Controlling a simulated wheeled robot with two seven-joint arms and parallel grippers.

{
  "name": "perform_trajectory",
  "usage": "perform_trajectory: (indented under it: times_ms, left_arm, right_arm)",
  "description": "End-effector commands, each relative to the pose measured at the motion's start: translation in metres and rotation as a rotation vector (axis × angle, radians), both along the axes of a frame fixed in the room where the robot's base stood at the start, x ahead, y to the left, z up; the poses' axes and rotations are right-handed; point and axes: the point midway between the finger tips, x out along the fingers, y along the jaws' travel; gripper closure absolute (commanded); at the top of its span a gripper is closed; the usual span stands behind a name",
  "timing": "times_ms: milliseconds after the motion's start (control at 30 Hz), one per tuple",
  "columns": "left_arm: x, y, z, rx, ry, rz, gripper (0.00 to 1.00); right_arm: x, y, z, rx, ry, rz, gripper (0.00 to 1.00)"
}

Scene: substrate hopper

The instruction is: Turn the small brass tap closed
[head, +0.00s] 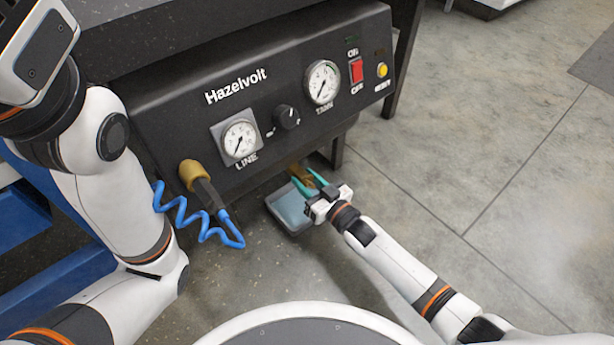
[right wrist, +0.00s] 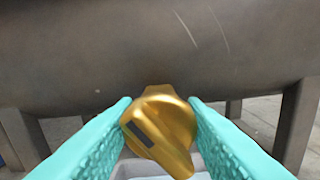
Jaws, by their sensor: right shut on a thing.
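The small brass tap (head: 299,173) is low under the front of the black panel, mostly hidden by my right gripper in the head view. In the right wrist view, the brass tap (right wrist: 162,127) shows a round body and a raised ridge slanting down to the right, with a dark mark on the ridge's left end. My right gripper (head: 306,181) has teal fingers, one on each side of the tap, and is shut on it. A shallow grey tray (head: 289,212) is below the tap. My left arm is at the left; its gripper is out of view.
The panel (head: 190,115) carries a line gauge (head: 239,139), a tank gauge (head: 322,83), a black knob (head: 287,116) and a red switch (head: 356,70). A coiled blue hose (head: 190,220) hangs left of the tray. Floor at the right is clear.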

Motion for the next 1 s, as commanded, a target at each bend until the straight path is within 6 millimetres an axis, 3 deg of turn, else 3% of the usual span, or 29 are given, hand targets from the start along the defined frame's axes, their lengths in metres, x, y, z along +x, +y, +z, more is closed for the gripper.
perform_trajectory:
  times_ms: [167, 200, 300, 667, 1000]
  left_arm:
    - [0.000, 0.000, -0.001, 0.000, 0.001, 0.000, 0.41]
    - [0.000, 0.000, -0.001, 0.000, 0.001, 0.000, 0.41]
    - [0.000, 0.000, -0.001, 0.000, 0.001, 0.000, 0.41]
    - [0.001, 0.000, 0.005, 0.000, 0.003, 0.000, 0.41]
    - [0.001, 0.000, 0.053, 0.000, 0.005, 0.001, 0.41]
  right_arm:
    - [0.000, 0.000, 0.000, 0.000, -0.002, 0.002, 0.86]
    - [0.000, 0.000, 0.000, 0.000, -0.002, 0.002, 0.56]
    - [0.000, 0.000, 0.000, 0.000, -0.003, 0.001, 0.41]
    - [-0.004, -0.003, 0.001, -0.002, -0.001, 0.000, 0.41]
    - [-0.057, -0.041, 0.005, -0.004, 0.004, 0.000, 0.41]
